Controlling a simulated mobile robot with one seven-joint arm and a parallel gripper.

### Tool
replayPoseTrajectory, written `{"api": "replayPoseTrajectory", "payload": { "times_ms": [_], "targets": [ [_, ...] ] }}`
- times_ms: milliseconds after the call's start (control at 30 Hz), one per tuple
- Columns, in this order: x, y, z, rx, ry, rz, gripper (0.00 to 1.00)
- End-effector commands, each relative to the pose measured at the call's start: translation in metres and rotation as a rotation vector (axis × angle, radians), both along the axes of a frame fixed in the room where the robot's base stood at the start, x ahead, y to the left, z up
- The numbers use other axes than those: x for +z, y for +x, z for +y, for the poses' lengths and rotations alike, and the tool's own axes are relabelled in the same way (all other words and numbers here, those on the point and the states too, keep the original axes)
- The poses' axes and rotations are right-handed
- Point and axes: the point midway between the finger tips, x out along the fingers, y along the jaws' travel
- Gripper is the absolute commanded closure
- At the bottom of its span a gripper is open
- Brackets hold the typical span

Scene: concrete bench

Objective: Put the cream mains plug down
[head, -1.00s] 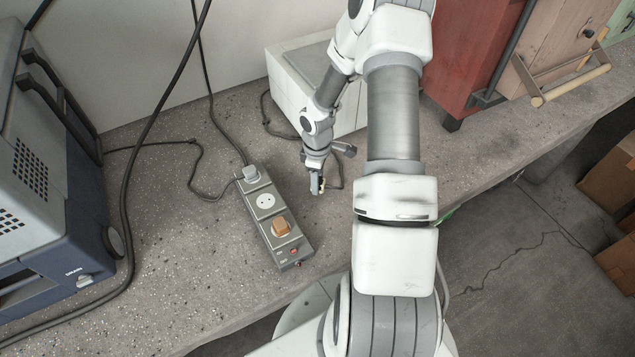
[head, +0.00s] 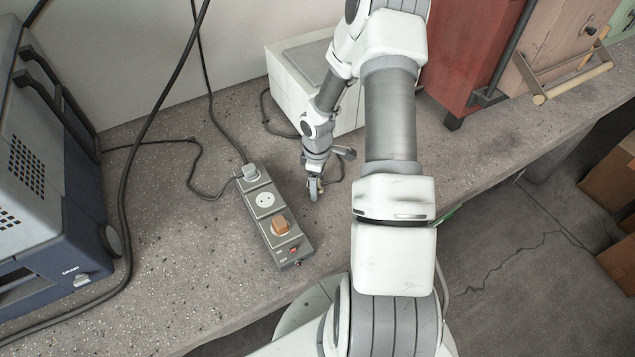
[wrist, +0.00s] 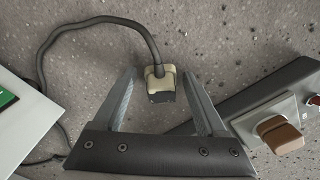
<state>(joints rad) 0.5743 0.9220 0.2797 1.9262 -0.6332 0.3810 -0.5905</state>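The cream mains plug (wrist: 161,80) shows in the wrist view on the speckled bench, its dark end toward my gripper. A dark cable runs from its far end and curves off to the left. My gripper (wrist: 160,88) is open, with one finger on each side of the plug and a visible gap to both. In the head view my gripper (head: 315,189) is low over the bench, right of the power strip (head: 266,202); the plug is too small and covered to make out there.
The power strip holds a grey plug (head: 250,172) and a brown plug (head: 281,226), with a white socket (head: 265,199) between them. A white box (head: 300,85) stands behind my gripper. A blue-grey machine (head: 50,190) is at the left.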

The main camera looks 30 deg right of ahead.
Motion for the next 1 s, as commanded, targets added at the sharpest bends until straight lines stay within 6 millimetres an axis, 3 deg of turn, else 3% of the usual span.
{"api": "replayPoseTrajectory", "payload": {
  "times_ms": [267, 467, 800, 1000],
  "targets": [
    [0.001, 0.0, 0.0, 0.0, 0.0, 0.0, 0.24],
    [0.016, 0.0, 0.0, 0.0, 0.0, 0.0, 0.24],
    [0.091, 0.001, -0.001, -0.002, -0.002, -0.004, 0.24],
    [0.122, 0.0, 0.0, -0.001, -0.001, -0.001, 0.24]
  ]
}}
